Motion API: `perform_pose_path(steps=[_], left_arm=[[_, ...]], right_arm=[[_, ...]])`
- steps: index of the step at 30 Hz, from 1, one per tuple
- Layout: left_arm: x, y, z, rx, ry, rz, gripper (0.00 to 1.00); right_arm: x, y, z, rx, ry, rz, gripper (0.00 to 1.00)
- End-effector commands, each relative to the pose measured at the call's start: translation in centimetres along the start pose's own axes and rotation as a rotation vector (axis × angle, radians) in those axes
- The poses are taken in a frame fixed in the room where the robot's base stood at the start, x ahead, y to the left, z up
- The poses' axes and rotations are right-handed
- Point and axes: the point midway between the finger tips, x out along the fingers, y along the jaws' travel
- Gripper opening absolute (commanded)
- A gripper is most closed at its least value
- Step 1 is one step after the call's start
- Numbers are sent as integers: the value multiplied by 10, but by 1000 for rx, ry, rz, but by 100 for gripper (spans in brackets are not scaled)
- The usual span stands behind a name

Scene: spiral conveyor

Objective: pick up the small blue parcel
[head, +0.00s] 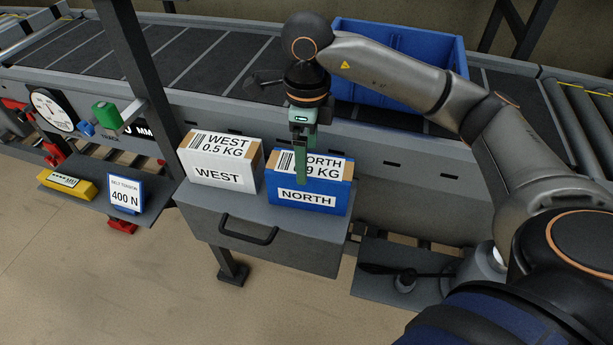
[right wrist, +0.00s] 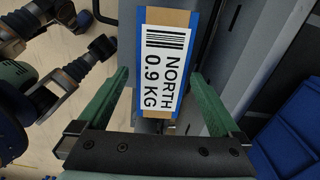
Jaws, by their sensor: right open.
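The small blue parcel (head: 326,198), labelled NORTH 0.9 KG, stands upright on the grey shelf with the drawer handle. My right gripper (head: 301,165) points down over it, and its finger covers part of the top label. In the right wrist view the fingers (right wrist: 160,78) are open, one to each side of the parcel's labelled top (right wrist: 165,50). I see no contact, and the exact height of the fingertips against the parcel is hard to tell. My left gripper is not in view.
A white WEST parcel (head: 219,168) stands close on the left of the blue one. Behind are the conveyor (head: 180,55) and a blue bin (head: 400,50). A dark post (head: 140,75) rises at the left, near a gauge (head: 50,109) and a yellow block (head: 67,184).

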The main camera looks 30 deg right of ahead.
Motion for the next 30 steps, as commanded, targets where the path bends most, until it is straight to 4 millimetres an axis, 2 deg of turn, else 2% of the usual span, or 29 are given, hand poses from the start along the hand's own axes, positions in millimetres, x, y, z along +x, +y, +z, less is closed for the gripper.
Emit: perform_pose_path(steps=[3,11,19,23,29,30], left_arm=[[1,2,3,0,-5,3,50],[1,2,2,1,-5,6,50],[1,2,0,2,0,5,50],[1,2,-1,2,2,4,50],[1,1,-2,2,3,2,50],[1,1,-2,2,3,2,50]], right_arm=[[23,0,-1,-1,3,3,100],[44,0,-2,1,1,2,100],[82,-2,-6,0,1,4,100],[90,-2,-6,-1,-1,2,100],[90,-2,-5,-1,-2,1,100],[90,-2,-5,-1,-2,1,97]])
